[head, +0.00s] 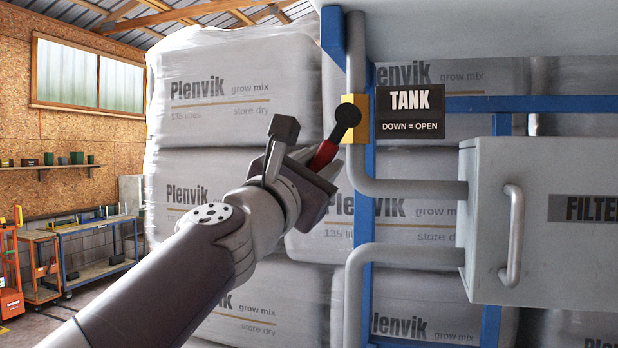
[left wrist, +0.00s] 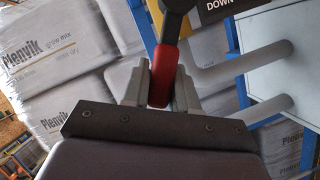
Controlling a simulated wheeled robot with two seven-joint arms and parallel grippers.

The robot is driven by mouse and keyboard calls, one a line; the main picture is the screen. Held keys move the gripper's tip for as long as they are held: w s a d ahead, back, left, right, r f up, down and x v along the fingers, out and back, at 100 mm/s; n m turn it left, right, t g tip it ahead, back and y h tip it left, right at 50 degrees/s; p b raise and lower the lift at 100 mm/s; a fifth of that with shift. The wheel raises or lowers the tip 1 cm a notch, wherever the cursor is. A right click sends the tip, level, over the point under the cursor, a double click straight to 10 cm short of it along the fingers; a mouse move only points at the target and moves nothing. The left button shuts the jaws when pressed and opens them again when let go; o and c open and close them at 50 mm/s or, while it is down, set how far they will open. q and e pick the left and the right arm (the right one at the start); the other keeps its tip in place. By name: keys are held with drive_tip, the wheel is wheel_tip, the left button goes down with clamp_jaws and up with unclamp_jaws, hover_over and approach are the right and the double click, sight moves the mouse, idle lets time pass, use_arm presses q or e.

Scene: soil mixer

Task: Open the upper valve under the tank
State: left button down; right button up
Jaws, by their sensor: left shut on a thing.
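The valve's red lever (head: 325,154) slants down and to the left from its dark round hub (head: 347,112). The hub sits in front of a yellow valve body (head: 353,130) on a grey vertical pipe under the tank (head: 470,30). A black sign (head: 410,112) beside it reads "TANK, DOWN = OPEN". My left gripper (head: 320,166) is shut on the red lever. In the left wrist view, the red lever (left wrist: 165,68) stands between the two fingers (left wrist: 160,88), with its lower end between them. My right gripper is not in view.
A grey filter box (head: 545,225) with a handle (head: 512,235) stands at right, joined by two pipes (head: 410,188). A blue frame (head: 364,230) holds the pipes. Wrapped stacked grow-mix bags (head: 235,90) stand close behind. Open floor and a workbench (head: 95,235) are at left.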

use_arm(q)
drive_tip(key=d+n+t, duration=0.1)
drive_tip(key=n, duration=0.1)
drive_tip(key=s+d+n+y+b, duration=0.1)
drive_tip(key=n, duration=0.1)
drive_tip(key=shift+s+n+t+y+b, duration=0.15)
drive_tip(key=shift+n+t+y+b, duration=0.15)
drive_tip(key=shift+n+t, duration=0.1)
drive_tip(key=shift+s+d+r+n+t+y+b, duration=0.15)
drive_tip(key=shift+d+n+y, duration=0.15)
drive_tip(key=shift+n, duration=0.4)
drive_tip(key=shift+d+f+n+t+y+b, duration=0.1)
drive_tip(key=shift+d+n+y+b, duration=0.1)
drive_tip(key=shift+n+y, duration=0.4)
drive_tip(key=shift+s+d+r+n+t+y+b, duration=0.15)
drive_tip(key=shift+d+n+y, duration=0.1)
drive_tip(key=shift+n, duration=0.55)
drive_tip(key=c, duration=1.2)
unclamp_jaws()
drive_tip(key=shift+w, duration=0.1)
drive_tip(key=shift+o, duration=1.2)
drive_tip(key=shift+f, duration=0.15)
drive_tip(key=shift+d+f, duration=0.1)
